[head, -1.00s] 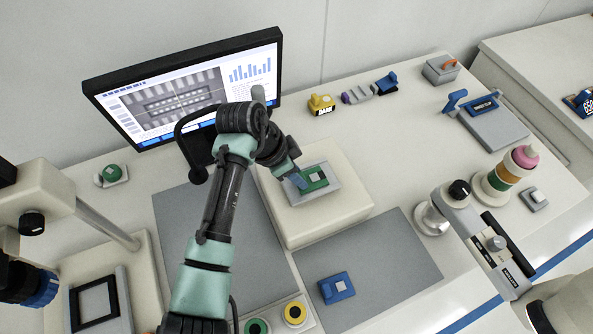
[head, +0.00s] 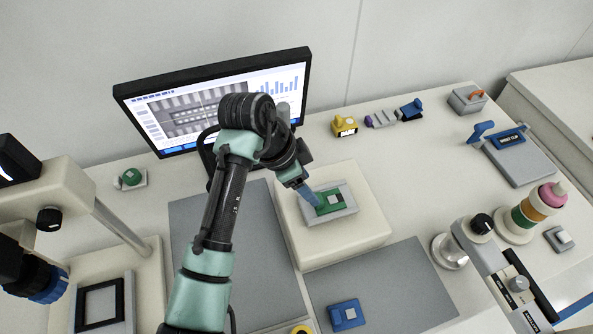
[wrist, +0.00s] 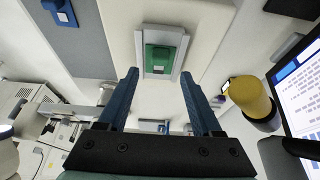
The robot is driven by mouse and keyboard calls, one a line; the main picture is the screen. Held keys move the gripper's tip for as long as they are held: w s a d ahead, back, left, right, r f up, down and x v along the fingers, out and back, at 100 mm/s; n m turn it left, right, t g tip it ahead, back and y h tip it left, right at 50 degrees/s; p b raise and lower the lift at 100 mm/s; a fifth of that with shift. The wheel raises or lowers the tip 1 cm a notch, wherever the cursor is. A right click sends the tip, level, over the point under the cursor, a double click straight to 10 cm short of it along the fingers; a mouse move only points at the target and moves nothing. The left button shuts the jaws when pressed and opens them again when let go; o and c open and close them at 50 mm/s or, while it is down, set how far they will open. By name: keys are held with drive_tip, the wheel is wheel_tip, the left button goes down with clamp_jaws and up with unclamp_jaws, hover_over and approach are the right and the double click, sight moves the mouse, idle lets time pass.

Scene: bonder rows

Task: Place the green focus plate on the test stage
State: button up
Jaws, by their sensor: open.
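The green focus plate (head: 322,209), with a small pale square on it, lies flat on a grey plate (head: 345,213) on top of a raised cream block (head: 357,243). My gripper (head: 311,197) is beside the plate's left edge in the head view, with its blue fingers partly hidden by the wrist. In the wrist view the gripper (wrist: 159,74) is open and empty, and the green plate (wrist: 166,37) shows beyond the gap between the fingertips. I cannot tell whether the fingers touch it. I cannot tell for certain which fixture is the test stage.
A monitor (head: 180,118) stands behind the arm. A microscope-like stand with a black square frame (head: 99,304) is at left. A blue piece (head: 346,315) lies on the grey mat in front. A yellow item (head: 344,126) sits behind the block. A coloured stack (head: 530,212) stands at right.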

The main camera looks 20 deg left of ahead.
drive_tip(key=v, duration=0.7)
drive_tip(key=w+d+r+n+t, duration=0.1)
drive_tip(key=w+d+r+t, duration=0.3)
drive_tip(key=r, duration=0.3)
drive_tip(key=w+d+r+n+t, duration=0.1)
drive_tip(key=w+d+r+t, duration=0.2)
drive_tip(key=r, duration=0.4)
drive_tip(key=w+d+r+n+t, duration=0.1)
drive_tip(key=w+d+r+t, duration=0.3)
drive_tip(key=r, duration=0.3)
drive_tip(key=s+d+r+n+t+y, duration=0.1)
drive_tip(key=s+r+n+t, duration=0.15)
drive_tip(key=r, duration=0.55)
drive_tip(key=s+d+r+n+t, duration=0.1)
drive_tip(key=s+d+r+t, duration=0.2)
drive_tip(key=r, duration=0.4)
drive_tip(key=s+a+r+n+t+y, duration=0.1)
drive_tip(key=s+r+n+t, duration=0.3)
drive_tip(key=s+r+t, duration=0.4)
drive_tip(key=s+r+y, duration=0.1)
drive_tip(key=s+r, duration=0.2)
drive_tip(key=s, duration=0.2)
drive_tip(key=shift+a+r+y+b, duration=0.3)
drive_tip(key=shift+r+b, duration=0.1)
drive_tip(key=shift+w, duration=0.1)
